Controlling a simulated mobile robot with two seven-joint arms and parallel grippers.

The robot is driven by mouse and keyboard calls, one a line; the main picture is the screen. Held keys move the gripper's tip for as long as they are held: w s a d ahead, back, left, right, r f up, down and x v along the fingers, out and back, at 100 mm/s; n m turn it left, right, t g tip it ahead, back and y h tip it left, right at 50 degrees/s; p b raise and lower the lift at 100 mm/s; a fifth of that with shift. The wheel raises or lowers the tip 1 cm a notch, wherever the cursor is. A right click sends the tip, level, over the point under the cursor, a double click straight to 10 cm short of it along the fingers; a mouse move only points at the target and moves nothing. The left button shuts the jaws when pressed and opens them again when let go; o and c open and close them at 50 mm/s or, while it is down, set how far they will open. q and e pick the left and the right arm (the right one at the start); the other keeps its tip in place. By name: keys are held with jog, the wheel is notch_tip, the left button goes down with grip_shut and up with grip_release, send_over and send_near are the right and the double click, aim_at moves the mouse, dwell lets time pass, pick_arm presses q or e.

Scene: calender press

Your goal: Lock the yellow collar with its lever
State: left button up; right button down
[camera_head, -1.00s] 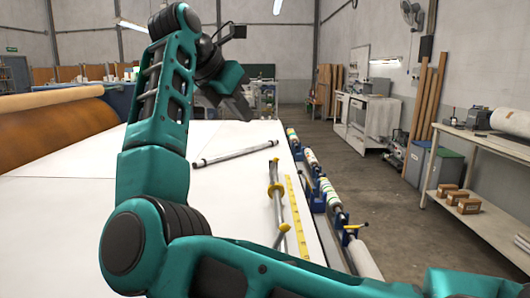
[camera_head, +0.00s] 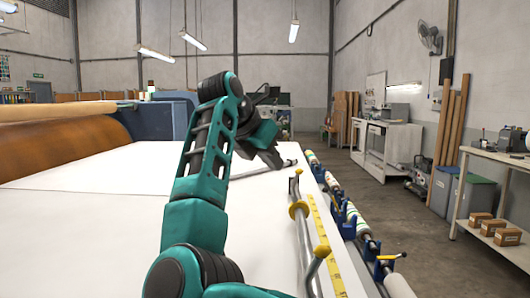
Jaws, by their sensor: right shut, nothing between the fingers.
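A yellow collar (camera_head: 299,209) sits around a thin metal bar (camera_head: 304,250) that runs along the right side of the white table. A second yellow piece (camera_head: 322,252) tops a bent metal rod nearer to me; I cannot tell whether it is the lever. My right gripper (camera_head: 276,161) is shut and empty, over the table beyond the collar and apart from it. Its fingertips are dark and small in the view. My left gripper is not in view.
A yellow measuring strip (camera_head: 326,236) lies along the right edge of the white table (camera_head: 110,220). Blue holders (camera_head: 379,267) with rollers line that edge. A grey tube (camera_head: 270,170) lies partly behind my gripper. A large brown roll (camera_head: 60,150) is at left.

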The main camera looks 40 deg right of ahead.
aim_at(298, 176)
jog(key=shift+w+d+f, duration=0.25)
jog(key=shift+d+f, duration=0.25)
jog(key=shift+d, duration=0.6)
jog(key=shift+w+d+f, duration=0.2)
jog(key=shift+d+f, duration=0.3)
jog(key=shift+d, duration=0.6)
jog(key=shift+w+d+f, duration=0.25)
jog(key=shift+d+f, duration=0.25)
jog(key=shift+d, duration=0.6)
jog(key=shift+d, duration=0.15)
